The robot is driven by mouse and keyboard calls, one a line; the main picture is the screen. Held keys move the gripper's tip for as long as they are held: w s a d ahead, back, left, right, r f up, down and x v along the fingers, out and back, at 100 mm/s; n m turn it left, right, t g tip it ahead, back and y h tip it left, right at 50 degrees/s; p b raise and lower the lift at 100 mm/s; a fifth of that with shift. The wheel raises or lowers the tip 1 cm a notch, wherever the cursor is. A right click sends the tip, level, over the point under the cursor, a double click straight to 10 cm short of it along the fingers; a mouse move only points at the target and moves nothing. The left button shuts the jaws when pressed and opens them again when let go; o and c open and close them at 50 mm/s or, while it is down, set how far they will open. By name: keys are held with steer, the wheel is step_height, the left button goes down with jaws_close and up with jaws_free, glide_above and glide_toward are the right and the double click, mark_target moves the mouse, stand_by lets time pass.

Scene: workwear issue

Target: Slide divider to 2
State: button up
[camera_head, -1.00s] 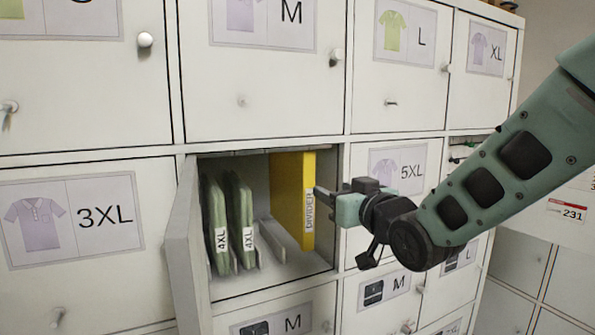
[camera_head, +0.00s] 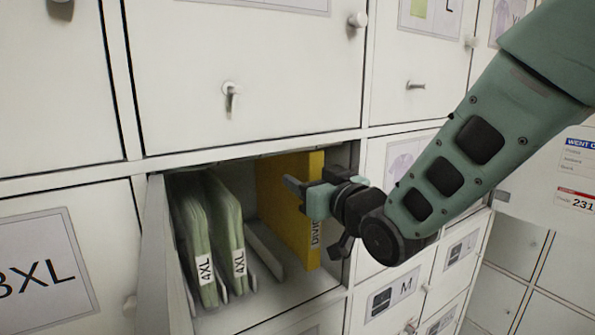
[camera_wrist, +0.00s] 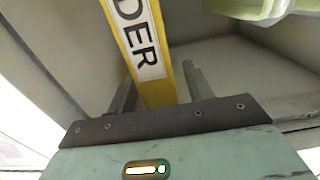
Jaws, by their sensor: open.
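The yellow divider (camera_head: 278,195) stands upright near the right wall of the open cubby. Its front edge carries a DIVIDER label, partly hidden by my gripper in the head view. My gripper (camera_head: 302,192) is open at the front edge of the divider. In the wrist view, the divider (camera_wrist: 159,92) runs between the two spread fingers of my gripper (camera_wrist: 158,88). A gap shows beside the right finger; I cannot tell whether the left one touches. No number 2 mark is readable in the cubby.
Green folded packs labelled 4XL (camera_head: 228,235) stand upright at the left of the cubby. A low grey rail (camera_head: 264,250) lies on the floor between them and the divider. The cubby door (camera_head: 157,260) hangs open at the left. Closed locker doors surround it.

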steer(key=shift+w, duration=0.1)
jaws_close()
steer(key=s+a+b, duration=0.4)
steer(key=s+a, duration=0.1)
steer(key=a, duration=0.3)
steer(key=shift+s+a, duration=0.35)
steer(key=shift+s, duration=0.05)
jaws_free()
steer(key=shift+s+d+b, duration=0.1)
steer(key=shift+b, duration=0.25)
